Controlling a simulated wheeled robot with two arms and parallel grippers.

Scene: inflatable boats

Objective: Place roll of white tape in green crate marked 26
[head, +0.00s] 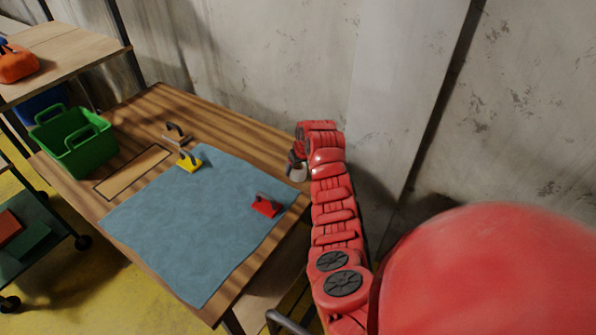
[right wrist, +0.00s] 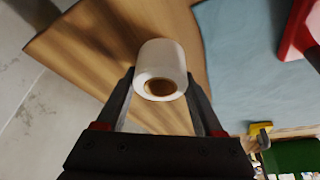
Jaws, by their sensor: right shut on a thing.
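A roll of white tape (right wrist: 161,68) with a brown core is between the fingers of my right gripper (right wrist: 160,95), which is shut on it. In the head view, the tape (head: 297,172) shows as a small white patch at the right gripper (head: 297,160), over the table's right edge, right of the blue mat. A green crate (head: 80,145) with two handles stands at the left end of the table; its number is not readable. The crate also shows at the lower right in the right wrist view (right wrist: 290,157). My left gripper is not in view.
The blue mat (head: 170,235) covers much of the wooden table (head: 215,125). A red-based tool (head: 265,207) and a yellow-based tool (head: 189,161) stand on it. A dark-handled object (head: 175,132) is behind. A shelf (head: 60,50) with an orange object is at left; a concrete wall backs the table.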

